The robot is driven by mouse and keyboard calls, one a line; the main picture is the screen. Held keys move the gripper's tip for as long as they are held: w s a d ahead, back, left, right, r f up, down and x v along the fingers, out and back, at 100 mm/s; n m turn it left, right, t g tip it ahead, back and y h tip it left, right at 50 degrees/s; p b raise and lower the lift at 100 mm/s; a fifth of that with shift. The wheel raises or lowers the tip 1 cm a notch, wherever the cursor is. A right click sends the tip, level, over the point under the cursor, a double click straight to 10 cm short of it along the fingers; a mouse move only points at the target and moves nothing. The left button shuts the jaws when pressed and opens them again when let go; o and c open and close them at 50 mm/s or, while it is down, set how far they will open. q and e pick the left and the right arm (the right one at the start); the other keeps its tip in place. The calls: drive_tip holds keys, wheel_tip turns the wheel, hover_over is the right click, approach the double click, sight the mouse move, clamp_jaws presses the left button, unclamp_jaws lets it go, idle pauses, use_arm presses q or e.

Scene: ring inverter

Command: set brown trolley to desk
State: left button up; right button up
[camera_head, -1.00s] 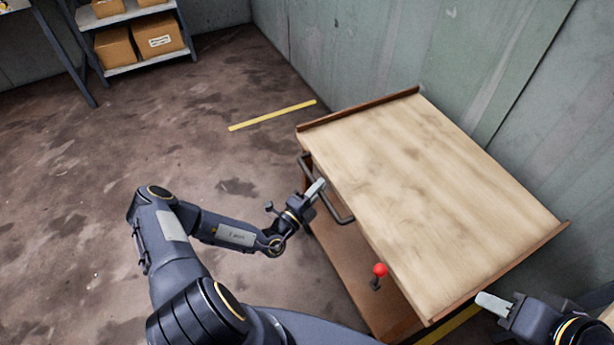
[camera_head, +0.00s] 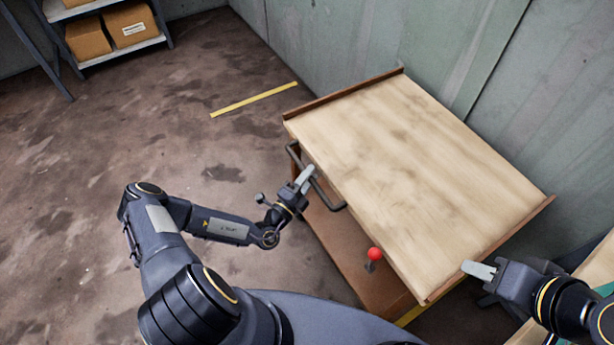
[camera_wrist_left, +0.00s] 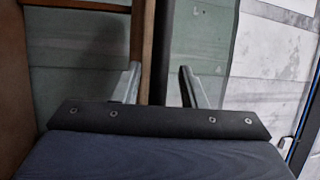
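The brown trolley (camera_head: 410,180) has a pale wooden top, brown raised edges and a dark bar handle (camera_head: 329,196) on its near left side. A red-knobbed lever (camera_head: 375,254) stands over its lower brown shelf. My left gripper (camera_head: 305,179) is at the handle. In the left wrist view its two fingers (camera_wrist_left: 160,82) are apart, with a dark upright bar (camera_wrist_left: 160,45) between them, seemingly the handle. My right gripper (camera_head: 478,269) is beside the trolley's near right corner; its finger gap is not visible. A partly cut-off pale wooden surface (camera_head: 597,268) at the right edge may be the desk.
Grey-green wall panels (camera_head: 345,40) stand close behind the trolley. A shelf rack (camera_head: 112,52) with cardboard boxes is at the top left. A yellow floor line (camera_head: 254,99) lies left of the trolley. The stained floor at left is clear.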

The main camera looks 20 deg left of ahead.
use_arm(q)
drive_tip(key=v, duration=0.8)
drive_tip(key=shift+b, duration=0.3)
drive_tip(key=shift+r, duration=0.1)
